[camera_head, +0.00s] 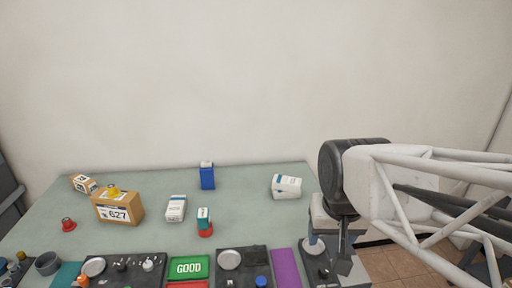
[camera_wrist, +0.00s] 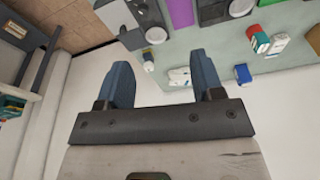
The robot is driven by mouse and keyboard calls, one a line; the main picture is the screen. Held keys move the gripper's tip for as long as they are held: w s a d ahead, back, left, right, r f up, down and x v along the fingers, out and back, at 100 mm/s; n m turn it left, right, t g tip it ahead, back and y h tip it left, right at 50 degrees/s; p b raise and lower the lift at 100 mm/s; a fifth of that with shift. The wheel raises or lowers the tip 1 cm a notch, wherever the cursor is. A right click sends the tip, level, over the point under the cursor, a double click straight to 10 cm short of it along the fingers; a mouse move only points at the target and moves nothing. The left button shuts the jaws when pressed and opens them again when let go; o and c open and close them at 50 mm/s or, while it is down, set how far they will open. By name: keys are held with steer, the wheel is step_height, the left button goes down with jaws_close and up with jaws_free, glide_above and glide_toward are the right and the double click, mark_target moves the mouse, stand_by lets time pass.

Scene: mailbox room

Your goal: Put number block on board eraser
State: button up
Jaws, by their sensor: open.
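A cardboard block (camera_head: 108,209) with the printed number 627 stands at the left of the table, with a small yellow-topped thing on it. I cannot tell for sure which thing is the board eraser. A blue upright piece with a white top (camera_head: 207,179) stands at the back middle; it also shows in the wrist view (camera_wrist: 242,74). A teal and white piece with a red base (camera_head: 204,222) stands nearer the front. My gripper (camera_wrist: 163,72) is open and empty, high at the table's right side. In the head view its fingers are hard to make out.
White boxes lie at the middle (camera_head: 176,209) and back right (camera_head: 287,187) of the table (camera_head: 240,205). A small cardboard box (camera_head: 83,183) and a red piece (camera_head: 68,225) are at the left. Dark trays, a green GOOD sign (camera_head: 188,267) and a purple pad (camera_head: 286,268) line the front.

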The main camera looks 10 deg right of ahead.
steer(key=shift+s+a+f+n, duration=0.15)
steer(key=shift+s+n, duration=0.25)
steer(key=shift+s, duration=0.4)
steer(key=shift+s+a+n, duration=0.15)
steer(key=shift+s+n, duration=0.25)
steer(key=shift+s, duration=0.4)
